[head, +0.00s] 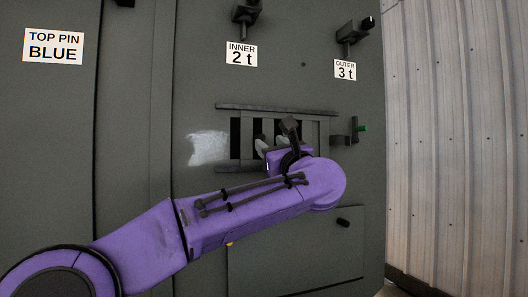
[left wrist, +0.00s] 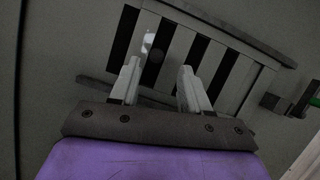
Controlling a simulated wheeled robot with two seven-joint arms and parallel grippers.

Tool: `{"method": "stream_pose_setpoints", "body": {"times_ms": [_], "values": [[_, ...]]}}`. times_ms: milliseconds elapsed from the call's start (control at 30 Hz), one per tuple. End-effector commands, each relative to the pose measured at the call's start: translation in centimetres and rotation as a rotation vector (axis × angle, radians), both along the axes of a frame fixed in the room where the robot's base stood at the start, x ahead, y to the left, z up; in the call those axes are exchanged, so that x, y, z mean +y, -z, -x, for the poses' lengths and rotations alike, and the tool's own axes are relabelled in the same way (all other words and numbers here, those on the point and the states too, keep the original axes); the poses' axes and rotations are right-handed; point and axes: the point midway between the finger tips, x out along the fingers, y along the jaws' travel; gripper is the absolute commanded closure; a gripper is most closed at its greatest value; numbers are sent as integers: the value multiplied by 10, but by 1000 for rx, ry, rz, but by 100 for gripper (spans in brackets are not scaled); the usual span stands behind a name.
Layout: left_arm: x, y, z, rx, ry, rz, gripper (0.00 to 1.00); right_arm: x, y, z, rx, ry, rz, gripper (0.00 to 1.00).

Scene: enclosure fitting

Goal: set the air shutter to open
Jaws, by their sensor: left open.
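The air shutter (head: 325,128) is a grey slatted plate between an upper and a lower rail on the dark enclosure front. Dark upright gaps show between its bars, and my left gripper hides part of it. In the left wrist view, the slatted shutter (left wrist: 221,75) lies tilted beyond the fingers. A small pale knob (left wrist: 148,43) stands at its left part, ahead of the fingertips. My left gripper (head: 272,143) is in front of the shutter; its two pale fingers (left wrist: 160,74) are apart with nothing between them. Contact with the shutter cannot be told. My right gripper is out of view.
A bracket with a green-tipped pin (head: 361,128) juts out right of the shutter. Dark latches stand above the "INNER 2 t" label (head: 241,53) and the "OUTER 3 t" label (head: 345,70). A lower panel (head: 300,255) has a small knob. A corrugated wall (head: 455,130) stands at right.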

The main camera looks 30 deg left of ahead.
Motion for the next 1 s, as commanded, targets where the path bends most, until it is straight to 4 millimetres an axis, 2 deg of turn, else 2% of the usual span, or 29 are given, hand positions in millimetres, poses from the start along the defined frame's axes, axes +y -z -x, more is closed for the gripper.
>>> {"method": "stream_pose_setpoints", "body": {"times_ms": [33, 233, 767, 867, 900, 933, 967, 1000], "values": [[-10, 11, 7, -2, 3, -2, 54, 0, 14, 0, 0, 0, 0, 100], [-32, 18, 24, -1, 2, -1, 54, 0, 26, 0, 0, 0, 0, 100], [-35, 17, 27, 7, -1, -5, 54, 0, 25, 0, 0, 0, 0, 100], [-38, 15, 25, 79, -30, -88, 54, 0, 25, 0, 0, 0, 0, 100], [-47, 19, 21, 153, -43, -189, 54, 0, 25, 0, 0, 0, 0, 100], [-58, 32, 14, 238, -59, -309, 54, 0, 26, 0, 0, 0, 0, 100], [-69, 50, 6, 331, -82, -445, 54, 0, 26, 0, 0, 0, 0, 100], [-78, 78, -6, 439, -106, -595, 54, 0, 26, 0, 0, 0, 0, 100]]}}
